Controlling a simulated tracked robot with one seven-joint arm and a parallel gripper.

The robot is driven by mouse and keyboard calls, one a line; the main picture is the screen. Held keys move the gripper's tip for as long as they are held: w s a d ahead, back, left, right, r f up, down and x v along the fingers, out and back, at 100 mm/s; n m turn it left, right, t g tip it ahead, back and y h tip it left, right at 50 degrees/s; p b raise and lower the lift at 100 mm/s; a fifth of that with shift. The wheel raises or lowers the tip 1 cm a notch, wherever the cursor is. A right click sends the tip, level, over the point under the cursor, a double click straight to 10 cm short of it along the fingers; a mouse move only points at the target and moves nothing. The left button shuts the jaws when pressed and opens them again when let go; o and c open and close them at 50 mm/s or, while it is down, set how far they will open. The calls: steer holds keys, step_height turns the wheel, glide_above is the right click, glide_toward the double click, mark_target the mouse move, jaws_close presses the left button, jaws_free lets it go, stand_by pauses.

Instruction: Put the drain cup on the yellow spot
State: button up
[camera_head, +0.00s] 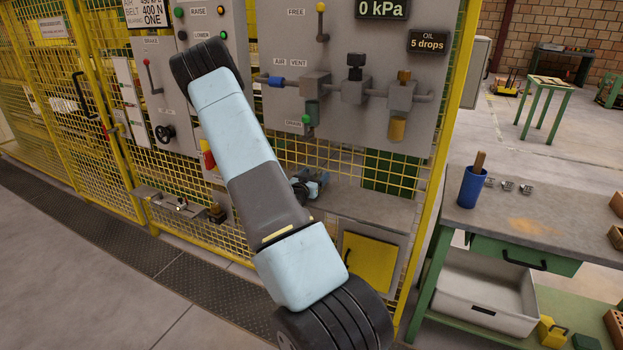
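I cannot pick out a drain cup for certain. A blue cup (473,187) with a brown handle sticking out stands upright on the workbench at right. A blurred yellowish patch (527,225) marks the bench top to its right; I cannot tell if it is the yellow spot. A yellow square panel (369,262) is on the low cabinet in the middle. My pale blue arm crosses the centre and hides part of the panel and ledge.
Yellow mesh fencing (95,110) lines the left. The valve panel (345,70) carries fittings and gauges. The workbench (560,205) has small metal parts and wooden blocks, with bare surface between.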

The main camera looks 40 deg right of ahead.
steer(key=o, duration=0.3)
steer(key=shift+o, duration=0.2)
steer(key=shift+r, duration=0.15)
